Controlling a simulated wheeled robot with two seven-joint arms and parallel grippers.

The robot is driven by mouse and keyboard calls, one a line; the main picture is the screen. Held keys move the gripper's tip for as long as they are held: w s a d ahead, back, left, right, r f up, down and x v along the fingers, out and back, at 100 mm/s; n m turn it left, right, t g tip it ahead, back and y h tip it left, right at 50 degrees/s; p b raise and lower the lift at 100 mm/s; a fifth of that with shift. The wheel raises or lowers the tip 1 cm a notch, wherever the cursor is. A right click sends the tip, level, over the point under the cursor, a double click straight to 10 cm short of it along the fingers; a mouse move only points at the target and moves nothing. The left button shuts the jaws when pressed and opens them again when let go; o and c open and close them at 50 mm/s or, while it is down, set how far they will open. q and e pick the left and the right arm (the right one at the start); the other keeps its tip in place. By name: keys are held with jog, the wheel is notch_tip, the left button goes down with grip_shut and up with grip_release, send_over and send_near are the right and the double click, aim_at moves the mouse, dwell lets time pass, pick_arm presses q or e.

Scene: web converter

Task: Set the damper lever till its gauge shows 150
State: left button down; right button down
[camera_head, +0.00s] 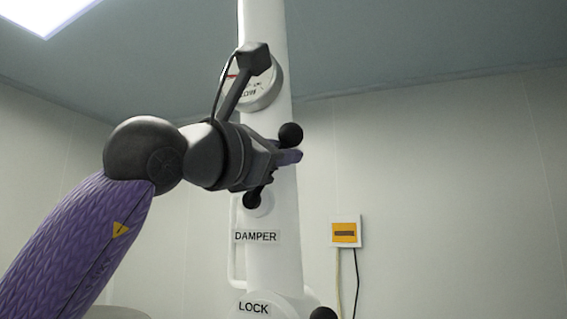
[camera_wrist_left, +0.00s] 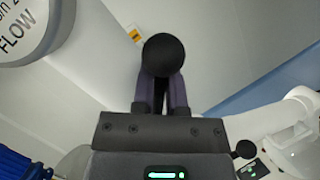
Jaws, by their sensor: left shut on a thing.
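The damper lever's round black knob (camera_head: 290,135) shows at the right end of my left gripper (camera_head: 288,157), above the DAMPER label (camera_head: 256,237) on the white column. In the left wrist view the knob (camera_wrist_left: 163,54) sits at the fingertips of my left gripper (camera_wrist_left: 162,90), which is shut on the lever. Most of the lever's rod is hidden. The round gauge marked FLOW (camera_head: 262,96) is on the column above, partly covered by my wrist; a bit of red shows at its left, but its reading cannot be told. My right gripper is not in view.
The white column (camera_head: 263,25) stands upright in the middle. A LOCK label (camera_head: 254,308) and another black knob (camera_head: 323,313) are at its foot. A yellow-and-white wall box (camera_head: 345,232) with hanging cables is at the right. The space right of the column looks clear.

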pick_arm(q)
jog(key=shift+s+r, duration=0.2)
jog(key=shift+r, duration=0.2)
jog(key=c, duration=0.7)
grip_release()
jog(key=shift+w, duration=0.1)
jog(key=shift+c, duration=0.2)
jog(key=shift+o, duration=0.4)
jog(key=shift+s+d, duration=0.3)
jog(key=shift+s, duration=0.05)
jog(key=shift+w+a+f, duration=0.2)
jog(key=shift+w, duration=0.05)
jog(key=shift+s+a+f+b, duration=0.15)
jog(key=shift+s+f+b, duration=0.1)
jog(key=shift+b, duration=0.1)
jog(key=b+v, duration=0.4)
jog(key=v, duration=0.5)
jog(key=shift+s+a+r, duration=0.1)
jog(key=shift+r, duration=0.05)
